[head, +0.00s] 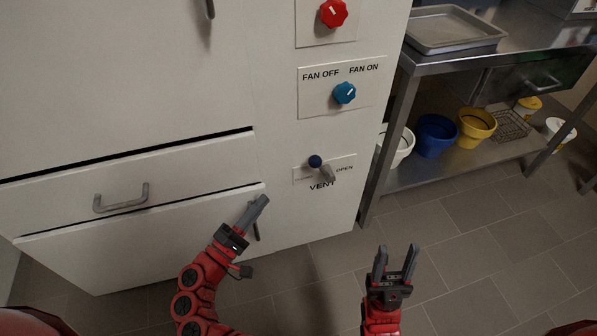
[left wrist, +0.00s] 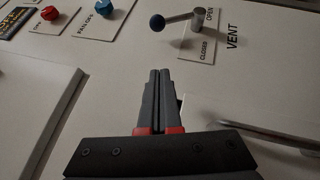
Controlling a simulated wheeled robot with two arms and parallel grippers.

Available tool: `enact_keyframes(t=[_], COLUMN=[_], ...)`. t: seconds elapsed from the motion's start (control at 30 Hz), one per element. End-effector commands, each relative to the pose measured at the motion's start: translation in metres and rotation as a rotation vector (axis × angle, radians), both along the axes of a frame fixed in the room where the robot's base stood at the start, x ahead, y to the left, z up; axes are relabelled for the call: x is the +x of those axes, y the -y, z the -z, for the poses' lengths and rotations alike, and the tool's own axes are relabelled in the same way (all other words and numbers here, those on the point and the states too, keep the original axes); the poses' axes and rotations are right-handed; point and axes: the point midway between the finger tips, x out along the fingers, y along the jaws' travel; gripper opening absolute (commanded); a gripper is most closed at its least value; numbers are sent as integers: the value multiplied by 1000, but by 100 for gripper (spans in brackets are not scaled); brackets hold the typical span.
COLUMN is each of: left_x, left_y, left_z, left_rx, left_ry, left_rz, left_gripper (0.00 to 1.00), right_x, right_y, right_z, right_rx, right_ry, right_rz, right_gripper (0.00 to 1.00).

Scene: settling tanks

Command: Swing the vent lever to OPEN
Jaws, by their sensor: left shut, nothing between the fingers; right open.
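The knob lies up and slightly left of the pivot, between the two words. The left wrist view shows the knob (left wrist: 157,23) and the pivot post (left wrist: 197,19), turned sideways. My left gripper (head: 264,199) is shut and empty, below and left of the lever, apart from it; its fingers (left wrist: 158,75) show closed together. My right gripper (head: 398,250) is open over the floor.
A blue fan knob (head: 344,93) and a red knob (head: 333,12) sit above the lever on the cabinet. A drawer handle (head: 121,198) juts out at left. A steel bench (head: 408,62) with buckets below stands at right. The floor before the cabinet is clear.

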Motion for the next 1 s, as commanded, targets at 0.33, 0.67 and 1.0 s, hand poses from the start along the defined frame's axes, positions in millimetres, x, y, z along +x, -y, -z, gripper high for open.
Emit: enact_keyframes(t=[0.33, 0.67, 1.0], left_x=[52, 73, 75], left_y=[43, 83, 91], left_z=[-18, -33, -36], left_rx=[0, 0, 0], left_ry=[3, 1, -1], left_rz=[11, 5, 0], left_gripper=[0, 0, 0], right_x=[-1, -2, -2], right_y=[0, 0, 0], right_z=[5, 9, 10], right_rx=[-7, -14, -16], right_ry=[5, 12, 13], right_rz=[1, 2, 2], right_gripper=[50, 50, 50])
